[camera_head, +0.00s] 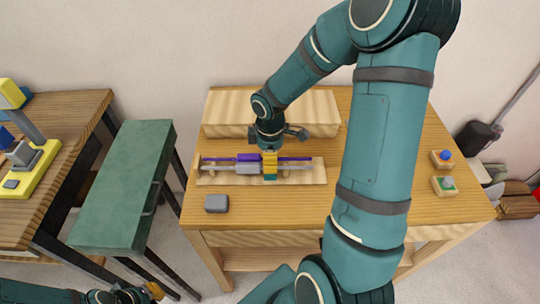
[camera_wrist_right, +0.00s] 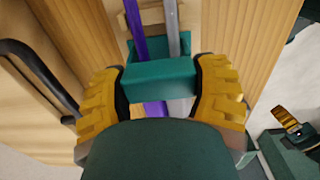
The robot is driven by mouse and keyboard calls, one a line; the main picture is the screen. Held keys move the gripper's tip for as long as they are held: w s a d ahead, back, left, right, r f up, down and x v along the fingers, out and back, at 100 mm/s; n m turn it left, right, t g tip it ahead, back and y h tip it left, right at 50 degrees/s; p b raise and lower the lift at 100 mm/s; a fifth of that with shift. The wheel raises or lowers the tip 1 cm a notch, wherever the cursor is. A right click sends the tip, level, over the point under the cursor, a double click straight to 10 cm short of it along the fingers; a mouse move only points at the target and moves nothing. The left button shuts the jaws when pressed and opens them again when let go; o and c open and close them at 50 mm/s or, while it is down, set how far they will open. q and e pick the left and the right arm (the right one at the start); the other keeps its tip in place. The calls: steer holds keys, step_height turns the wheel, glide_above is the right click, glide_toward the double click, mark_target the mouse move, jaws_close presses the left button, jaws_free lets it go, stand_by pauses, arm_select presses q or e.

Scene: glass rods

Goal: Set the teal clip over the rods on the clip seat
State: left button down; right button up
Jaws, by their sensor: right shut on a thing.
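A purple rod (camera_head: 293,159) and a grey rod (camera_head: 300,167) lie side by side along a pale wooden base (camera_head: 312,177) on the table. My right gripper (camera_head: 270,163) points down over the middle of the rods. In the right wrist view its yellow fingers (camera_wrist_right: 160,95) are shut on the teal clip (camera_wrist_right: 160,75), one finger at each end. The clip lies across both rods, which run beneath it; whether it rests fully down cannot be told. The clip seat is not clearly visible. My left gripper (camera_head: 146,293) is at the bottom left, away from the rods, its opening unclear.
A long wooden block (camera_head: 318,112) stands behind the rods. A grey block (camera_head: 216,203) lies at the table's front left. Two small knobbed blocks, one blue-topped (camera_head: 446,156) and one green-topped (camera_head: 445,184), are at the right. A green bench (camera_head: 125,185) stands left of the table.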

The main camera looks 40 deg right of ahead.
arm_select(q)
steer(key=shift+f, duration=0.25)
arm_select(e)
steer(key=shift+f, duration=0.3)
steer(key=o, duration=0.9)
steer(key=shift+o, duration=0.2)
arm_select(q)
steer(key=shift+s, duration=0.1)
arm_select(e)
step_height(320, 180, up, 6)
steer(key=p, duration=0.5)
steer(key=shift+r, duration=0.1)
step_height(320, 180, up, 2)
steer(key=shift+r+p, duration=0.2)
steer(key=shift+p, duration=0.75)
steer(key=shift+r+p, duration=1.1)
steer(key=shift+r, duration=0.2)
arm_select(q)
step_height(320, 180, up, 10)
steer(key=w, duration=0.2)
steer(key=shift+a+t, duration=0.25)
steer(key=shift+t, duration=0.05)
steer(key=shift+f, duration=0.1)
